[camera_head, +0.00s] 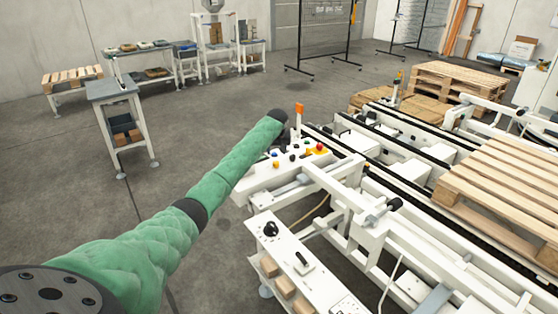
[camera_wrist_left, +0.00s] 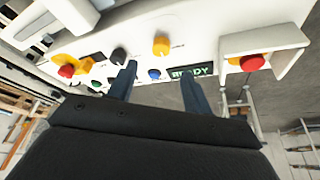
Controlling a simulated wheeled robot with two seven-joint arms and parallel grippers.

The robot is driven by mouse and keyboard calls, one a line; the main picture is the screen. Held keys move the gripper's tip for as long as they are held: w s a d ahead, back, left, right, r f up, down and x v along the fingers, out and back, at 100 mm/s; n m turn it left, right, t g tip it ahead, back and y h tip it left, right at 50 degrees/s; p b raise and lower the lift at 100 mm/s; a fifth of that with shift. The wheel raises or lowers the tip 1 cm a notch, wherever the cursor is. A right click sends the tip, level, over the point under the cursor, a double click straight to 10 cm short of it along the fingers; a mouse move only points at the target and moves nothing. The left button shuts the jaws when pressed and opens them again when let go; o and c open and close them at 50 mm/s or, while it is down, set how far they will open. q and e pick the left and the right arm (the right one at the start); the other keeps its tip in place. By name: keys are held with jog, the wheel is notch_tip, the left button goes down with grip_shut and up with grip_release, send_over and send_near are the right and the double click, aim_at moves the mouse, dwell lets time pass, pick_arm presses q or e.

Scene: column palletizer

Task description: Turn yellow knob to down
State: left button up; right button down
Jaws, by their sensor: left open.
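The yellow knob (camera_wrist_left: 161,45) is on the white control panel (camera_wrist_left: 205,25), near the top middle of the left wrist view. Its pointing direction is too small to tell. My left gripper (camera_wrist_left: 158,70) is open, with its two dark fingers reaching toward the panel. The knob shows just beyond the gap between the fingertips, and nothing is seen held. In the head view my green-sleeved left arm reaches to the panel (camera_head: 257,181), and its fingers are hard to make out there. My right gripper is not in view.
Close by are a black knob (camera_wrist_left: 119,55), a blue button (camera_wrist_left: 154,74) and a lit READY display (camera_wrist_left: 190,71). A red button (camera_wrist_left: 252,62) sits under a white guard at right; another red button (camera_wrist_left: 67,71) is at left. Conveyors with a wooden pallet (camera_head: 500,185) stand right.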

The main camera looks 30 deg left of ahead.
aim_at(276, 162)
pick_arm(q)
jog(key=p+x, duration=0.1)
jog(key=x, duration=0.7)
jog(key=shift+a+f, duration=0.1)
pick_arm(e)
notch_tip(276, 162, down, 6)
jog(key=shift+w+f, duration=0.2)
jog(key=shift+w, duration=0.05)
pick_arm(q)
jog(key=c, duration=1)
jog(key=shift+o, duration=0.2)
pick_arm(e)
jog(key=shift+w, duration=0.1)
pick_arm(q)
jog(key=shift+p, duration=0.35)
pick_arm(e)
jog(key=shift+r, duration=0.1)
